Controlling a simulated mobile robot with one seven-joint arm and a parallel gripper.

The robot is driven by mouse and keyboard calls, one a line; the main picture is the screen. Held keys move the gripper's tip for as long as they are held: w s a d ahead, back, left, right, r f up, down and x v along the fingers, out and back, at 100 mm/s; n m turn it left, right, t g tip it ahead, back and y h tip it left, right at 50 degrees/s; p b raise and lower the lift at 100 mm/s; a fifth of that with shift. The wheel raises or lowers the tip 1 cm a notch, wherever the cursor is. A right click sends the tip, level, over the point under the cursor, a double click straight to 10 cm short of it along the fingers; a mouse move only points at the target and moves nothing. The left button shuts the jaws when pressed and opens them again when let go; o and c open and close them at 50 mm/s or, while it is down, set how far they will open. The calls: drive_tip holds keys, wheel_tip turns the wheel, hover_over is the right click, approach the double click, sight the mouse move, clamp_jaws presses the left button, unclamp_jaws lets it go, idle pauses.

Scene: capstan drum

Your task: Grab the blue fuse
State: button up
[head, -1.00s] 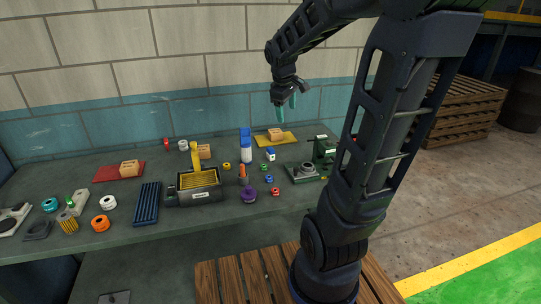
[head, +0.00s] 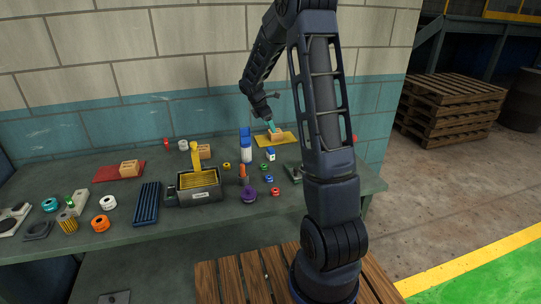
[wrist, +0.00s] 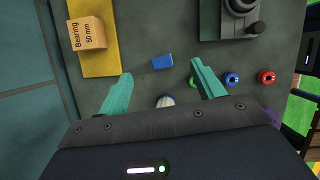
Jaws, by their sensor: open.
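A small round blue piece with a pale centre, which I take as the blue fuse (head: 268,180), lies on the bench between a similar green piece (head: 263,167) and a red one (head: 275,191). In the wrist view, the blue fuse (wrist: 231,79) lies to the right of my right finger, outside the jaws. My gripper (wrist: 162,68) is open and empty, pointing down above the bench. In the head view, my gripper (head: 270,127) is at the back, near the yellow mat. A blue-topped block (wrist: 162,62) shows between the fingertips.
A cardboard bearing box (wrist: 87,33) sits on the yellow mat (wrist: 99,64). A tall blue-and-white container (head: 246,147) stands left of the block. A purple round part (head: 249,195) lies near the front edge.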

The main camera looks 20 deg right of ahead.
drive_tip(key=f, duration=0.1)
approach(272, 148)
drive_tip(key=shift+n, duration=0.3)
drive_tip(key=x, duration=0.5)
drive_tip(key=shift+s+f, duration=0.15)
drive_tip(key=shift+x, duration=3.4)
drive_tip(key=c, duration=1.1)
